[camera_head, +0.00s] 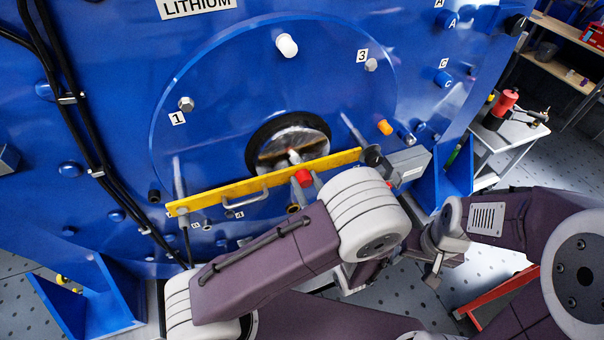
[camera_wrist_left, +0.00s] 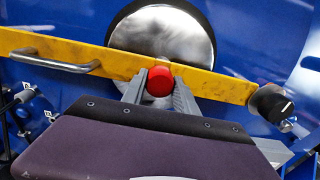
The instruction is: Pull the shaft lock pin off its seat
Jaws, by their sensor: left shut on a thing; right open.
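The shaft lock pin shows as a round red knob (camera_head: 303,178) at the middle of a yellow bar (camera_head: 215,201), in front of the shiny shaft end. The red knob (camera_wrist_left: 160,81) also shows in the left wrist view, between the two grey fingers of my left gripper (camera_wrist_left: 160,88). The left gripper (camera_head: 305,184) is shut on the knob. The pin's shank and its seat are hidden. My right gripper (camera_head: 436,265) is open and empty, low at the right, well away from the bar.
The yellow bar crosses the blue motor face, with a metal handle (camera_head: 246,197) on its left part and a black knob (camera_head: 372,156) by its right end. Black cables (camera_head: 75,110) run down the left. A cart (camera_head: 505,135) stands at the right.

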